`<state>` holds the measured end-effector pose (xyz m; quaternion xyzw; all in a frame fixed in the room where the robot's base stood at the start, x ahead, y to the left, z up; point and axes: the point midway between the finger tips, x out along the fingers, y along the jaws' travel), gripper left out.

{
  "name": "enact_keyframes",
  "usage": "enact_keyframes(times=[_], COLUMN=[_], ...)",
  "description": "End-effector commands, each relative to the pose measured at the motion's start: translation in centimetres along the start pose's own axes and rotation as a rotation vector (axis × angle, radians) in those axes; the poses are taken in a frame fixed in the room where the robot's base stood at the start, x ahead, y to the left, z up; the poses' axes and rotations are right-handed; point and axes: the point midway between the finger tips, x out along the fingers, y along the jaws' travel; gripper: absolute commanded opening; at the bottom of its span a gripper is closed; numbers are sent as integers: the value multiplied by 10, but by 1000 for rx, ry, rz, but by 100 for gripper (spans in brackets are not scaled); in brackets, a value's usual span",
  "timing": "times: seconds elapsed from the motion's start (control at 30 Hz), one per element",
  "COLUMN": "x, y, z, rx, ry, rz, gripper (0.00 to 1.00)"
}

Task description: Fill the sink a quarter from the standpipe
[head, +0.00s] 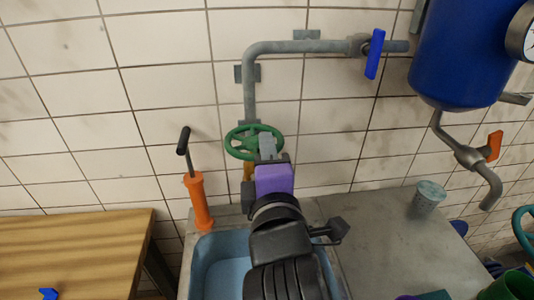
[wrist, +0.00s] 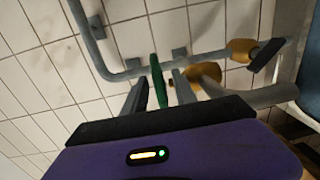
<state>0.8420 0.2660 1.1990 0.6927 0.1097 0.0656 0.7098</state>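The standpipe (head: 249,90) is a grey pipe on the tiled wall, with a green handwheel (head: 236,143) at its lower end. The blue sink (head: 208,252) is set in the grey counter below; my arm covers much of it, and I cannot tell whether it holds water. My gripper (head: 265,147) is at the handwheel. In the wrist view, its two dark fingers (wrist: 158,86) stand apart on either side of the green wheel (wrist: 156,70), seen edge-on, with gaps visible. A brass-coloured valve body (wrist: 205,74) is just right of the wheel.
A blue lever (head: 375,54) is on the upper pipe. A blue tank (head: 458,55) with an orange-lever outlet (head: 494,146) hangs at right. An orange hand pump (head: 198,203) stands left of the sink, a grey cup (head: 428,197) on the right counter. A wooden bench (head: 75,250) is at left.

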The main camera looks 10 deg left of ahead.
Motion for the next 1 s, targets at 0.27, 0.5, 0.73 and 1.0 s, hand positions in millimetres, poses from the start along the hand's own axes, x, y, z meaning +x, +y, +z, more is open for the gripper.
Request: enact_keyframes(times=[0.27,0.5,0.73,1.0], x=[-21,-60,-77,-78], y=[-1,-1,-1,0], z=[0,0,0,0], rx=[0,0,0,0], ry=[1,1,0,0], rz=[2,0,-1,0], gripper=[34,34,34,34])
